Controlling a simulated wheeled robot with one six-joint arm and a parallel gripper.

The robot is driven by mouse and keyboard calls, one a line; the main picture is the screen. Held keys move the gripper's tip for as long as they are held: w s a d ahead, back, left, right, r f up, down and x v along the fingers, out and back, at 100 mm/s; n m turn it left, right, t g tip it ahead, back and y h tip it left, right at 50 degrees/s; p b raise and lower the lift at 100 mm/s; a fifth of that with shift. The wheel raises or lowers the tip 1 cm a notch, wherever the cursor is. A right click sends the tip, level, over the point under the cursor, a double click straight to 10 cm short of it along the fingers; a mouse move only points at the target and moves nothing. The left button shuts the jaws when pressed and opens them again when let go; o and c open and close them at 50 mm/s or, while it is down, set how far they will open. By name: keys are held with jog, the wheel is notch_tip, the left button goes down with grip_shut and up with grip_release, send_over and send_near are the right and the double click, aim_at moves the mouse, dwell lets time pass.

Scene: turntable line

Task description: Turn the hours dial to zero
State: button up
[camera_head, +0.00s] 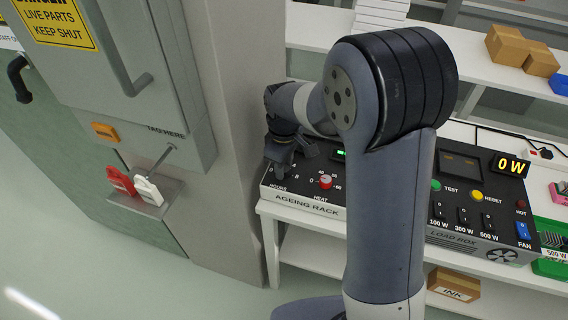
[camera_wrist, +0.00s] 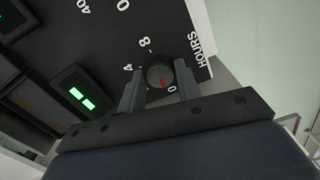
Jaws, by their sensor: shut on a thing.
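The hours dial (camera_wrist: 158,71) is a dark round knob with a red pointer mark, on the black face of the ageing rack (camera_head: 313,200). My gripper (camera_wrist: 159,75) is shut on it, one finger on each side. In the wrist view the red mark points down and slightly right, close to the printed 0; the 4 and 8 lie further round the scale. In the head view my gripper (camera_head: 282,160) is over the left end of the rack by the HOURS label, and it hides the dial.
The red heat dial (camera_head: 325,182) is just right of my gripper. A green display (camera_wrist: 82,98) is on the rack. The load box (camera_head: 465,220) with buttons and switches stands to the right.

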jog(key=shift+n, duration=1)
jog(key=o, duration=1)
notch_tip(320, 180, up, 11)
jog(key=shift+f, duration=0.1)
